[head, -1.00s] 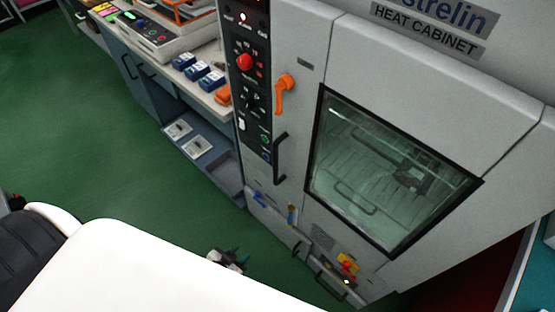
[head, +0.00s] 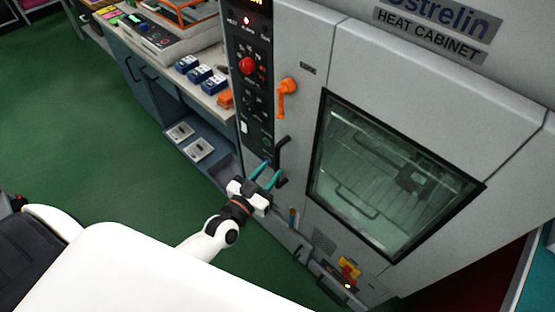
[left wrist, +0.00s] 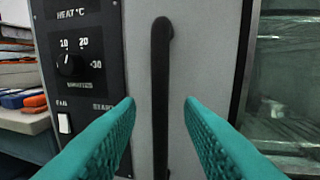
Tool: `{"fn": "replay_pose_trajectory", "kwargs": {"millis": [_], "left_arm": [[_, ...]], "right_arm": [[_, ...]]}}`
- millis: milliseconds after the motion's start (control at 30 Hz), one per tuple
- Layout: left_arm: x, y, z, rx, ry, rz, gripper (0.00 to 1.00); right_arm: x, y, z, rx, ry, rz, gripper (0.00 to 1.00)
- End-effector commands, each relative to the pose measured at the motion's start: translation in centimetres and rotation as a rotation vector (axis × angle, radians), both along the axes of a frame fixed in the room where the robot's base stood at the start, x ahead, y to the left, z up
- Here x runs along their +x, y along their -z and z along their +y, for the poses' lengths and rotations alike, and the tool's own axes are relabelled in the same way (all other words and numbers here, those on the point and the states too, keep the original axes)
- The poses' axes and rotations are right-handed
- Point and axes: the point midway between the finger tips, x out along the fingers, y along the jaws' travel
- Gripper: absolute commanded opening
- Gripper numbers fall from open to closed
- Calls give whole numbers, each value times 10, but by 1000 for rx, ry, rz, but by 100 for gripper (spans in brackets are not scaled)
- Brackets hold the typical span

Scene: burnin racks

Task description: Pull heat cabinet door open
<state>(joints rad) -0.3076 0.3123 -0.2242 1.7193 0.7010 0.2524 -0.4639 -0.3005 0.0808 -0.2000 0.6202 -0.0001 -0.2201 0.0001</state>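The grey heat cabinet (head: 430,95) stands at the right in the head view, its door shut, with a dark-framed window (head: 385,180). A black vertical bar handle (head: 283,155) is on the door's left side; it also shows in the left wrist view (left wrist: 160,90). An orange lever (head: 286,97) is above it and points down. My left gripper (head: 266,174) is at the lower part of the handle in the head view. In the left wrist view its teal fingers (left wrist: 158,100) are open, one on each side of the handle, with gaps on both sides. My right gripper is not in view.
A control panel (head: 250,80) with a red button and knobs is left of the door; its heat dial (left wrist: 68,64) shows in the wrist view. A bench (head: 215,98) with blue boxes stands to the left. Green floor (head: 90,150) is clear.

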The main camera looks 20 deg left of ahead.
Motion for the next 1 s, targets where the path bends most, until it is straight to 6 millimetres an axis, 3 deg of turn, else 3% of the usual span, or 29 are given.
{"fn": "replay_pose_trajectory", "kwargs": {"millis": [100,300,633,667,867,1000], "left_arm": [[22,-1,-4,0,0,-1,34],[42,0,-7,0,0,0,34],[45,1,-7,-1,1,1,34],[45,1,-7,-1,1,1,33],[45,1,-7,0,1,1,0],[45,1,-7,0,1,1,0]], "right_arm": [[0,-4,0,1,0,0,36],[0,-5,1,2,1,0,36],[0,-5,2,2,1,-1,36],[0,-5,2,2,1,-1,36],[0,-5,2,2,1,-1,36],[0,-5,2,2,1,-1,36]]}}
